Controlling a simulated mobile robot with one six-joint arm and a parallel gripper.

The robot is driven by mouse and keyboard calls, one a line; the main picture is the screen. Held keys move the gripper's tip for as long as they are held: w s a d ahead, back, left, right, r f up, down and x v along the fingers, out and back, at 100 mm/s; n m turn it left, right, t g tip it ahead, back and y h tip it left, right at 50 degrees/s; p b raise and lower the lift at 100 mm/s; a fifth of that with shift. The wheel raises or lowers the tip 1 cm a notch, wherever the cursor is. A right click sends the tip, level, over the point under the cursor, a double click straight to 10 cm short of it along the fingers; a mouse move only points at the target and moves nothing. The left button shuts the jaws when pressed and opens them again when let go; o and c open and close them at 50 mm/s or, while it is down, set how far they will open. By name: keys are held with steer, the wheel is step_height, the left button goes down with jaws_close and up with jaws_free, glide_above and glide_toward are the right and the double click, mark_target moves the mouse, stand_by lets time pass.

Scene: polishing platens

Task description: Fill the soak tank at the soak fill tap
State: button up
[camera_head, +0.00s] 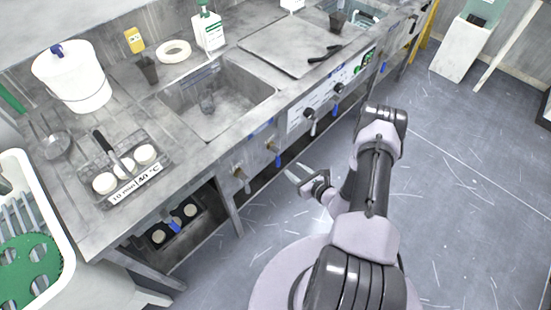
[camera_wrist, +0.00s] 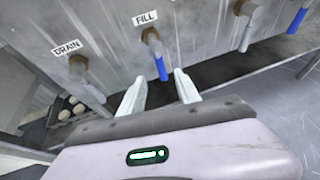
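The fill tap (camera_wrist: 152,38), under a FILL label, has a blue lever (camera_wrist: 161,68) hanging down. In the head view its blue lever (camera_head: 277,160) shows on the counter's front panel. The drain tap (camera_wrist: 78,66), under a DRAIN label, is left of it. A grey sunken basin (camera_head: 250,92), probably the soak tank, lies above these taps; I cannot tell if it holds water. My gripper (camera_wrist: 159,88) is open and empty. Its fingertips point at the panel just below the fill lever, one on each side, apparently not touching. It also shows in the head view (camera_head: 298,178).
More taps (camera_head: 310,118) line the panel to the right. A tray with white discs (camera_head: 145,154), a white bucket (camera_head: 72,80) and a bottle (camera_head: 208,30) stand on the counter. A white bin (camera_head: 60,215) is at the left. The floor at right is clear.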

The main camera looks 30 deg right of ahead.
mark_target(279, 159)
steer(key=b+x, duration=0.4)
steer(key=x, duration=0.7)
steer(key=shift+w+a+f, duration=0.1)
steer(key=shift+w+f, duration=0.1)
steer(key=shift+w, duration=0.45)
jaws_close()
stand_by(0.3)
